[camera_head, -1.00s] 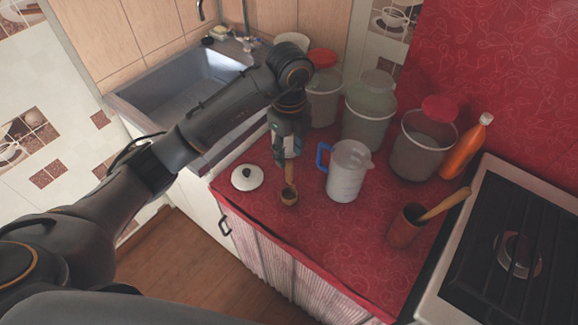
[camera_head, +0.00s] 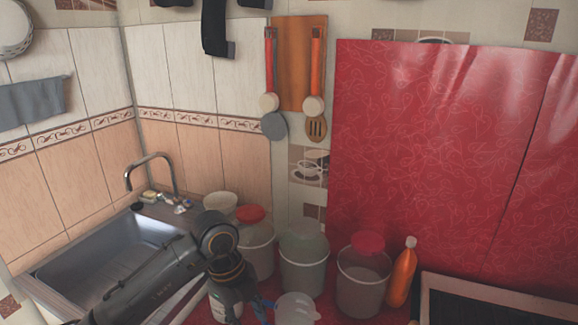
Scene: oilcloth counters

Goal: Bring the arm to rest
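My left arm comes in from the lower left, over the sink side, and bends down at the wrist. My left gripper (camera_head: 227,302) points down at the bottom edge, over the red counter. Its fingertips are cut off by the frame, so I cannot see whether it is open or holds anything. The clear jug (camera_head: 297,309) with a blue handle (camera_head: 261,306) is just right of it, partly cut off. My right gripper is not in view.
Lidded buckets (camera_head: 303,262) stand behind the gripper, with another bucket (camera_head: 363,278) to the right. An orange bottle (camera_head: 401,275) and the stove (camera_head: 480,303) are farther right. The sink (camera_head: 100,268) with a tap (camera_head: 152,168) is at left. Utensils (camera_head: 271,85) hang on the wall.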

